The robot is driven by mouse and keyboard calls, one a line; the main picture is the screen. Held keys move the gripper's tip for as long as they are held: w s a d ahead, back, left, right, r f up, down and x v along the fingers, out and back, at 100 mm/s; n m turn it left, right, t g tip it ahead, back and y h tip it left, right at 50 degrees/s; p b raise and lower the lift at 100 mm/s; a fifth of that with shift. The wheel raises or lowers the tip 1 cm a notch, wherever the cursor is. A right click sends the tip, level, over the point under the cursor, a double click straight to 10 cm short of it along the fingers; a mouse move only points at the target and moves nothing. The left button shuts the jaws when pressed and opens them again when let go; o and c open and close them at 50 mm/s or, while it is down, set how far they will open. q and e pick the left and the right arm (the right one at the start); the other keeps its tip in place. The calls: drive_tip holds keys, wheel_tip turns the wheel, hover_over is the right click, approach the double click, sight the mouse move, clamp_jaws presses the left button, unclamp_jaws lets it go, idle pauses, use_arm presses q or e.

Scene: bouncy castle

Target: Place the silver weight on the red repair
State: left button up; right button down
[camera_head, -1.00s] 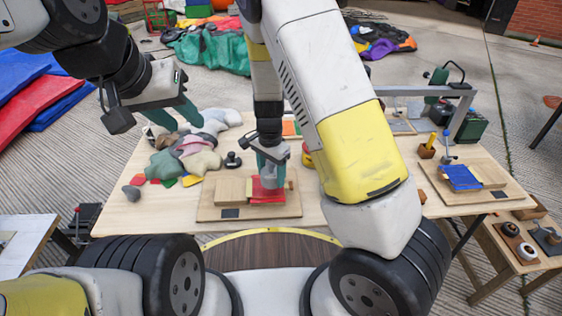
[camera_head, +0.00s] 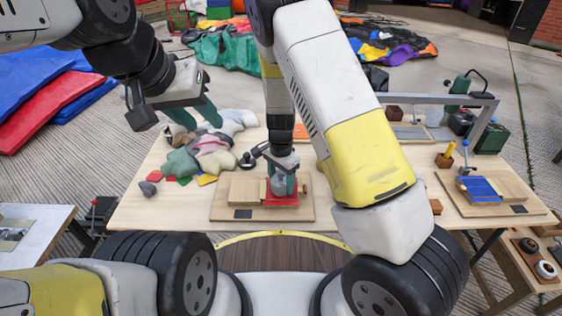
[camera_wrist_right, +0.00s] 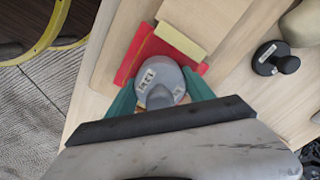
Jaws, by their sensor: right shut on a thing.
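The silver weight (camera_wrist_right: 160,82) is a rounded grey piece with a printed label, held between the green fingers of my right gripper (camera_head: 283,185), which is shut on it. It also shows in the head view (camera_head: 278,184). The red repair (camera_wrist_right: 138,52) lies under and around the weight, on a wooden board; it also shows in the head view (camera_head: 286,200). I cannot tell whether the weight touches the red surface. My left gripper (camera_head: 195,116) is open and empty above the pile of grey and coloured fabric.
The wooden board (camera_head: 225,212) has a pale wood block (camera_head: 244,190) beside the red repair. A black knobbed weight (camera_wrist_right: 275,59) stands nearby on the table. Crumpled fabric (camera_head: 205,150) lies at the left. A second board with a blue piece (camera_head: 480,188) is at the right.

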drive_tip(key=shift+c, duration=1.9)
unclamp_jaws()
wheel_tip(320, 180, up, 12)
drive_tip(key=shift+r, duration=0.15)
drive_tip(key=s+d+r+n+t+y, duration=0.1)
drive_tip(key=s+d+r+n+y, duration=0.2)
drive_tip(key=r, duration=0.4)
drive_tip(key=s+d+r+n+t, duration=0.1)
drive_tip(key=s+d+r, duration=0.3)
drive_tip(key=r, duration=0.4)
drive_tip(key=s+d+r+n+t, duration=0.2)
drive_tip(key=s+d+r, duration=0.1)
drive_tip(key=s, duration=0.3)
drive_tip(key=s+d+r+n+t, duration=0.2)
drive_tip(key=s+d+r+n, duration=0.1)
drive_tip(key=s+d+r, duration=0.1)
drive_tip(key=shift+s+d+r+n+h, duration=0.15)
drive_tip(key=shift+s+r+n+h, duration=0.2)
drive_tip(key=shift+s+r, duration=0.7)
drive_tip(key=shift+s+f, duration=0.3)
drive_tip(key=shift+f, duration=0.05)
